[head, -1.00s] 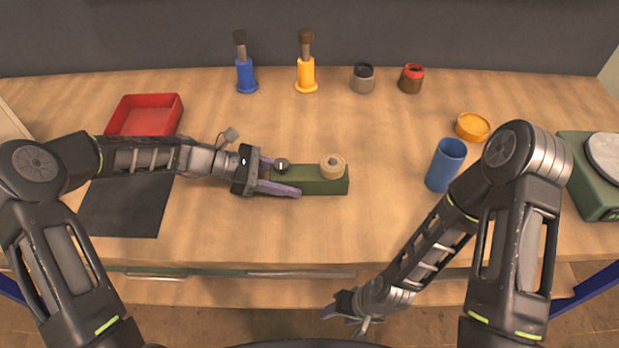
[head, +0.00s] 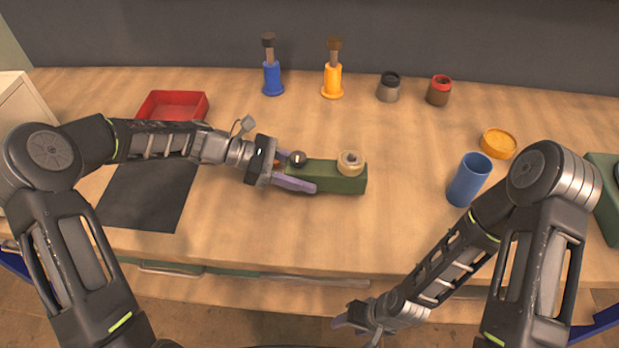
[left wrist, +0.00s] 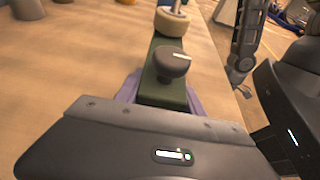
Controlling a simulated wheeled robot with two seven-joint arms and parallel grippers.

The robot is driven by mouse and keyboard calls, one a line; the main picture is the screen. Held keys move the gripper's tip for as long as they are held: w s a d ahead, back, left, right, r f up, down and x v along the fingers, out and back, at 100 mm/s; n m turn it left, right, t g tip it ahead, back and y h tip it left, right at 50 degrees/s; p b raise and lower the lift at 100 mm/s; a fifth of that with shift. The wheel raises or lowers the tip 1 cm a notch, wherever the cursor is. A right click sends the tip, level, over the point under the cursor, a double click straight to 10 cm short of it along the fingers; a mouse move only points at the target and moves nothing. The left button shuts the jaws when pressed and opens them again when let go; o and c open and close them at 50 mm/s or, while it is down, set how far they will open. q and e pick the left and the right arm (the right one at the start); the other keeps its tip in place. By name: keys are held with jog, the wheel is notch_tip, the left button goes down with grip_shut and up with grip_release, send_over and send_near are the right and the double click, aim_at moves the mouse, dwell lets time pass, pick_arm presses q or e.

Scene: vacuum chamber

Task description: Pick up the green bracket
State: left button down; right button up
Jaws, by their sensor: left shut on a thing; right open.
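The green bracket (head: 330,182) is a long block lying on the wooden table, with a dark round knob on its left end and a tan ring on its right part. My left gripper (head: 294,172) has its purple fingers on either side of the bracket's left end and is shut on it. In the left wrist view the bracket (left wrist: 160,90) runs away from the gripper, knob near and ring farther off. I cannot tell whether it is lifted off the table. My right gripper (head: 342,320) is open and empty, low in front of the table edge.
A blue cup (head: 469,180) and a yellow dish (head: 498,143) stand to the right. A red tray (head: 172,104) and a black mat (head: 150,195) are at left. Blue (head: 272,78) and yellow (head: 332,80) brush holders and two small jars (head: 388,88) stand at the back.

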pick_arm(q)
jog(key=a, duration=0.8)
jog(key=a+b, duration=0.1)
jog(key=a, duration=0.6)
jog(key=shift+a+r, duration=0.2)
jog(key=shift+a, duration=0.2)
jog(key=shift+a+f, duration=0.1)
jog(key=shift+a, duration=0.5)
jog(key=shift+d, duration=0.1)
jog(key=shift+d+f+p, duration=0.15)
jog(key=shift+d+p, duration=0.05)
jog(key=shift+d, duration=1.1)
jog(key=shift+d+f+p, duration=0.15)
jog(key=shift+d+f, duration=0.05)
jog(key=shift+d, duration=1.1)
jog(key=shift+d+f+p, duration=0.15)
jog(key=shift+d+p, duration=0.05)
jog(key=shift+d, duration=1.1)
jog(key=shift+d+f, duration=0.25)
jog(key=shift+d, duration=1.45)
jog(key=shift+d+f, duration=0.2)
jog(key=shift+d, duration=1.5)
jog(key=shift+d+f, duration=0.25)
jog(key=shift+d, duration=1.45)
jog(key=shift+f, duration=0.15)
jog(key=shift+f, duration=0.3)
